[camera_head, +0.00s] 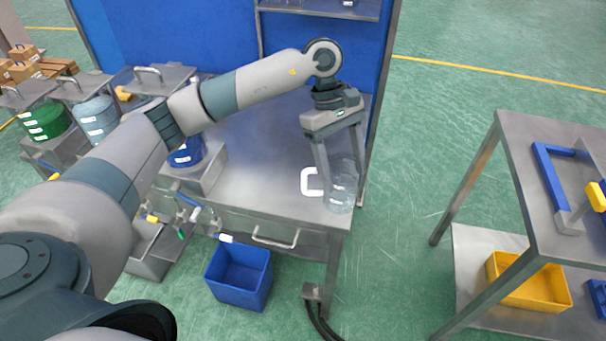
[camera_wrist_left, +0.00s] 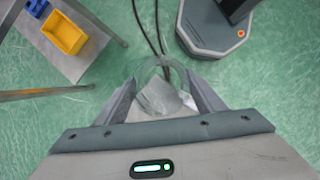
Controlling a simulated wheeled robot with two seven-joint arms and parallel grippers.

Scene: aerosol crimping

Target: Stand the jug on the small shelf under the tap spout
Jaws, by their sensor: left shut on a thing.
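The clear jug (camera_head: 341,193) has a white handle (camera_head: 312,182) on its left side in the head view. It is at the right front corner of the steel table; I cannot tell whether it touches the top. My left gripper (camera_head: 340,163) reaches down from above and is shut on the jug. In the left wrist view the jug (camera_wrist_left: 160,96) sits between the two fingers. Small taps (camera_head: 187,212) with coloured levers are at the table's left front, below the drums. A grey metal ledge (camera_head: 150,262) lies lower there; I cannot tell whether it is the small shelf. My right gripper is not in view.
Green (camera_head: 46,121), pale blue (camera_head: 97,117) and dark blue (camera_head: 187,153) drums stand at the left. The steel table (camera_head: 262,165) is mostly bare. A blue bin (camera_head: 240,274) is on the floor below. A second table (camera_head: 545,190) stands right, with a yellow bin (camera_head: 530,280).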

